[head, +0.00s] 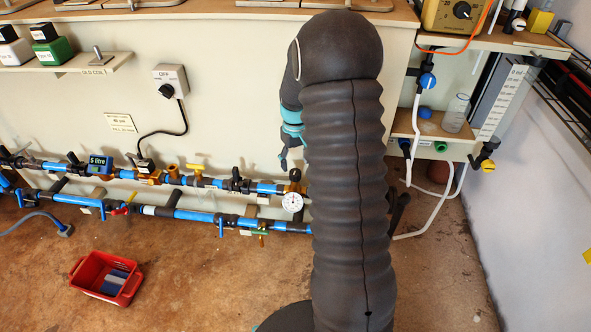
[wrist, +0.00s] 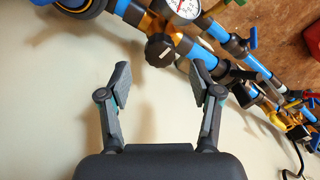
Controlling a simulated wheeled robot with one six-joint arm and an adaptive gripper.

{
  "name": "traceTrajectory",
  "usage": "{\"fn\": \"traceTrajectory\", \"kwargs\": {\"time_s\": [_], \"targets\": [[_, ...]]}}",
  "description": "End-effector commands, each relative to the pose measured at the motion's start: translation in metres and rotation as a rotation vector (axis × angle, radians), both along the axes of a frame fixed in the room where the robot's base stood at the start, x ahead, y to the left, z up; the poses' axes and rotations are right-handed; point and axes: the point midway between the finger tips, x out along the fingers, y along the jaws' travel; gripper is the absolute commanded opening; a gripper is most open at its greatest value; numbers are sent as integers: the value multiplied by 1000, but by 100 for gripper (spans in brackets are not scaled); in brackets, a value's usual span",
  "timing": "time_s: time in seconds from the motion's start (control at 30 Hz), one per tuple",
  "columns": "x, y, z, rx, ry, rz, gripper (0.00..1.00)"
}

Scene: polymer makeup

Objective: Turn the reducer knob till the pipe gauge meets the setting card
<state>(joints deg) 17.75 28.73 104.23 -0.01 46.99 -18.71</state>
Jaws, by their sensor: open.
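The reducer knob (wrist: 160,50) is round, black and ridged, with a pale mark, on a brass body in the pipe. It also shows in the head view (head: 295,175). The pipe gauge (wrist: 184,7), with a white dial and red needle, is next to it, partly cut off; in the head view the gauge (head: 292,202) is too small to read. A cream card (head: 119,123) on the panel, perhaps the setting card, has lettering too small to read surely. My gripper (wrist: 164,78) is open and empty, its fingertips either side of the knob's line, seemingly short of it.
Two blue pipe runs (head: 205,216) with several valves cross the panel's foot. A blue meter (head: 99,165) sits on the upper run. A red basket (head: 104,279) stands on the floor at left. My arm hides the pipes' right end.

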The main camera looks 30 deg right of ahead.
Motion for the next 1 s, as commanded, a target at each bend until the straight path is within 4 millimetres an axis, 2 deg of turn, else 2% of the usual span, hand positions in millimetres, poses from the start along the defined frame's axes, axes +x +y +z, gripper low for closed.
{"fn": "traceTrajectory", "kwargs": {"time_s": [0.03, 0.2, 0.4, 1.0], "targets": [[0, 0, 12, -1, -3, 0, 64], [0, 0, 42, -1, -3, 0, 64], [0, 0, 64, 0, 0, 0, 64], [-1, 0, 69, 0, 1, 0, 64]]}}
